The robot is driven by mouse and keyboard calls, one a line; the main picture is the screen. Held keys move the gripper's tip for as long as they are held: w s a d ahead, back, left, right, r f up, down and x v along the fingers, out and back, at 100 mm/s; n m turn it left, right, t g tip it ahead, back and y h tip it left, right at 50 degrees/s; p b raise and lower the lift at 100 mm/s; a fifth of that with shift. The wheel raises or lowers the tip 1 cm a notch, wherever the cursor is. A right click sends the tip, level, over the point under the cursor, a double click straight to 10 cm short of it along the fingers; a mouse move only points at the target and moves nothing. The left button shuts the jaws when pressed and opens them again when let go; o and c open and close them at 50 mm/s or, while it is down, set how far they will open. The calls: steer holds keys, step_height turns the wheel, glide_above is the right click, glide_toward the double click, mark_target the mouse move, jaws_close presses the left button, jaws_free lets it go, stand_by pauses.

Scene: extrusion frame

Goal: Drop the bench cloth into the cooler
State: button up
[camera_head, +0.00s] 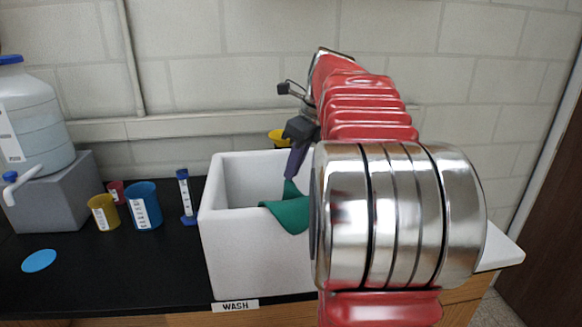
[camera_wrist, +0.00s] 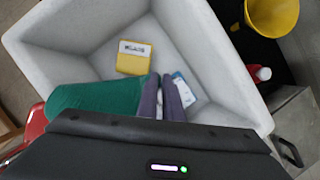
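The green bench cloth (camera_head: 287,213) hangs at the near rim of the white open cooler (camera_head: 252,252), partly over its wall. In the wrist view the cloth (camera_wrist: 97,98) lies left of the fingers, bunched against them, above the cooler (camera_wrist: 222,50). My gripper (camera_head: 294,163) points down over the cooler, its purple fingers close together; the fingers also show in the wrist view (camera_wrist: 162,85). They appear shut on the cloth's edge, though the grip itself is partly hidden. My arm hides the cooler's right part in the head view.
A yellow labelled block (camera_wrist: 133,61) and a blue-white item (camera_wrist: 184,86) lie inside the cooler. A yellow cup (camera_wrist: 272,14) and a red-capped bottle (camera_wrist: 262,74) stand outside.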

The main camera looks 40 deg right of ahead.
steer(key=o, duration=1.7)
steer(key=shift+o, duration=0.2)
step_height(320, 180, up, 6)
steer(key=s+g, duration=0.1)
steer(key=g, duration=0.1)
steer(key=shift+d, duration=0.15)
steer(key=shift+s, duration=0.1)
step_height(320, 180, up, 7)
steer(key=s, duration=0.1)
stand_by(0.9)
steer(key=shift+d+r, duration=0.1)
stand_by(0.8)
